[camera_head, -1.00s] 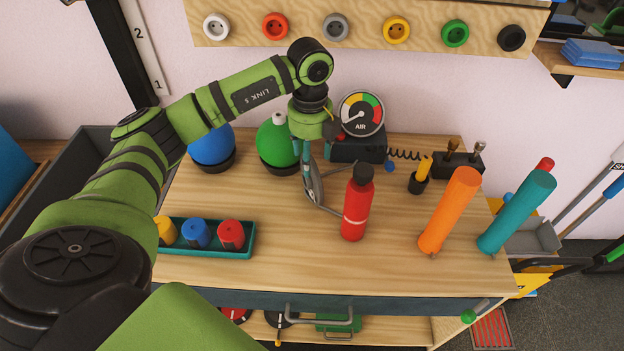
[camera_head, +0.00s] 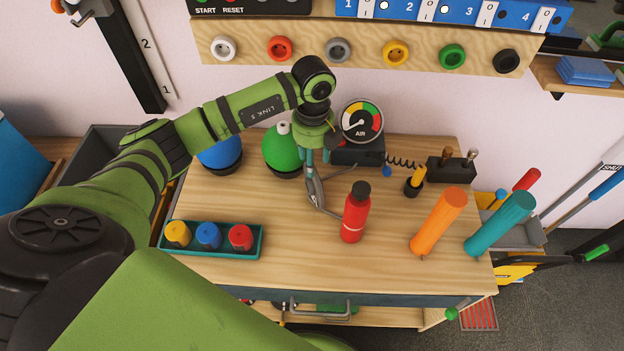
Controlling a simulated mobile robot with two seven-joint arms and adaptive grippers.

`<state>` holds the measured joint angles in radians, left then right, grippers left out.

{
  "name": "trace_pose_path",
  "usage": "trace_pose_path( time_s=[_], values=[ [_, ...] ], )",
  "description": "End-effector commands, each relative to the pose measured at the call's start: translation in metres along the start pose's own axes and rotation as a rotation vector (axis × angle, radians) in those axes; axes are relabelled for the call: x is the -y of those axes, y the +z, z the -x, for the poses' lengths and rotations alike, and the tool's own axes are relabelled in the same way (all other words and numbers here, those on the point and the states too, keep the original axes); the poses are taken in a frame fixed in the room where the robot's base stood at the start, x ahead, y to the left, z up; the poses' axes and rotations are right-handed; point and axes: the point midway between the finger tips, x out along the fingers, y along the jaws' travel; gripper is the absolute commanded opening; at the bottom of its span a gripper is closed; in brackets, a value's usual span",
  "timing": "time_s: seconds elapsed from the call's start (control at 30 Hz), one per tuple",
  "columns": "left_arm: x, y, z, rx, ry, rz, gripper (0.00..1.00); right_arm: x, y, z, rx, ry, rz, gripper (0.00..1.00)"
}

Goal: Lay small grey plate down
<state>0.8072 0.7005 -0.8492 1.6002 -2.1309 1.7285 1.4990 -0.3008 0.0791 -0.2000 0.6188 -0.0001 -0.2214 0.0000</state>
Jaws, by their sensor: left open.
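My left gripper (camera_head: 314,172) hangs over the back middle of the wooden bench, pointing down, and is open. A narrow grey rounded piece (camera_head: 315,191) shows at its fingertips, seen nearly edge-on and upright. It may be the small grey plate, but I cannot tell it surely from the finger parts. A thin metal rod (camera_head: 329,212) runs from its lower end toward the red bottle. Whether the grey piece touches the bench is unclear. No other plate is plain to see. My right gripper is not in view.
Orange (camera_head: 438,222) and teal (camera_head: 499,223) cylinders stand at right. A teal tray (camera_head: 254,251) holds coloured knobs at front left. The front middle is clear.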

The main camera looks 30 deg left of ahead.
Motion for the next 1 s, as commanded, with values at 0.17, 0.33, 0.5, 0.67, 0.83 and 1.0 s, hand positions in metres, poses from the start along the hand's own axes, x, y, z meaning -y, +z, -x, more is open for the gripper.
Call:
trace_pose_path(
  time_s=[0.17,0.33,0.5,0.67,0.83,1.0],
  values=[
    [-0.003,-0.003,-0.028,-0.003,0.003,0.001,0.49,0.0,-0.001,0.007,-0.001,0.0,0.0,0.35],
    [-0.002,-0.002,-0.039,0.0,0.001,0.0,0.49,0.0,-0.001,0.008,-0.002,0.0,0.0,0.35],
    [-0.002,-0.002,-0.04,0.0,0.001,0.0,0.49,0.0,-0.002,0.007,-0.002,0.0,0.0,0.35],
    [-0.002,-0.002,-0.039,0.0,0.001,0.0,0.0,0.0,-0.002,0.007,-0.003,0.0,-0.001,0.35],
    [-0.001,-0.001,-0.036,0.003,-0.006,0.0,0.0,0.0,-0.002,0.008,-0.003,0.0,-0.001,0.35],
    [-0.001,0.0,-0.036,0.003,-0.005,0.001,0.0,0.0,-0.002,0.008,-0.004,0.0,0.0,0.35]
  ],
)
